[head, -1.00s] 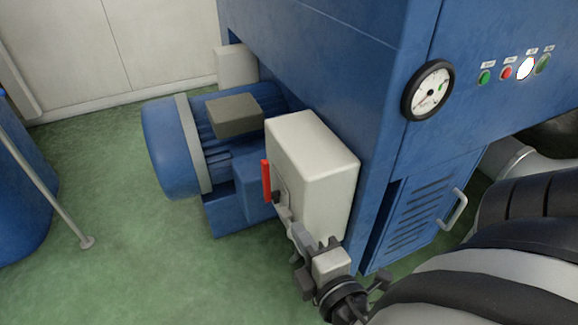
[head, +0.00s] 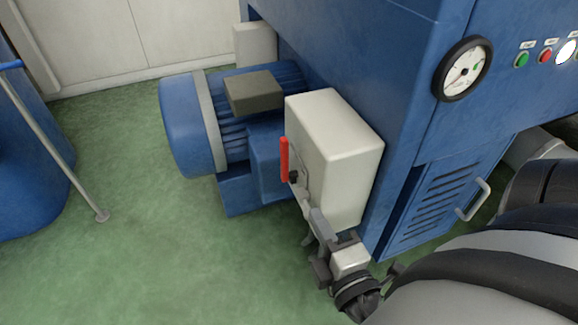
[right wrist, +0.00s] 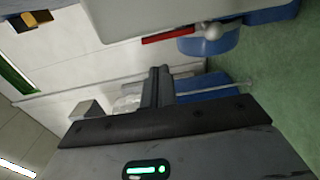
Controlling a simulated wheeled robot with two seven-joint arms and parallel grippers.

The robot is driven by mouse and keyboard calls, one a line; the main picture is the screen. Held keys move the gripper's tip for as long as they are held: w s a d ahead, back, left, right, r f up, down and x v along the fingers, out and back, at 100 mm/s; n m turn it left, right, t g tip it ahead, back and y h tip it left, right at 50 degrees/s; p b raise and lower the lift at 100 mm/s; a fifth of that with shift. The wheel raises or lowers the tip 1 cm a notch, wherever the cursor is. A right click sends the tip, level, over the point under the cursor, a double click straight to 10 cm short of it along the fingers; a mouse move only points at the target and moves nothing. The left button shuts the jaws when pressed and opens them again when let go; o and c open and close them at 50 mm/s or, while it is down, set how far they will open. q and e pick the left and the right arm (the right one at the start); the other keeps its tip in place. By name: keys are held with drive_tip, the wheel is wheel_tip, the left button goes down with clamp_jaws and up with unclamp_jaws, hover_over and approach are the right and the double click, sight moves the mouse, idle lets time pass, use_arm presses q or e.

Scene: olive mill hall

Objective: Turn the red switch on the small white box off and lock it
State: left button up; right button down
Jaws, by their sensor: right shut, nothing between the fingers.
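The small white box (head: 345,160) is at the corner of the blue machine in the head view. Its red switch (head: 284,160) is a bar on the box's left face, standing upright on a dark pivot. In the right wrist view the red switch (right wrist: 168,38) lies across the edge of the white box (right wrist: 150,12), with a rounded light knob beside it. My right gripper (head: 312,210) is just below the switch, at the box's lower front edge. Its fingers (right wrist: 160,75) are shut and empty, apart from the switch in the wrist view. I cannot make out a lock. My left gripper is out of view.
A blue motor (head: 190,122) with a grey terminal box sits behind the white box. The blue machine (head: 400,100) on the right carries a gauge (head: 462,69) and buttons. A grey post (head: 60,150) stands at the left. Green floor (head: 170,265) is open at the front left.

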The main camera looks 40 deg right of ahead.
sight(285, 158)
drive_tip(key=x, duration=1.4)
use_arm(q)
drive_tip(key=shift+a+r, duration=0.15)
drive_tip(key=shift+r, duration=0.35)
drive_tip(key=shift+p, duration=0.3)
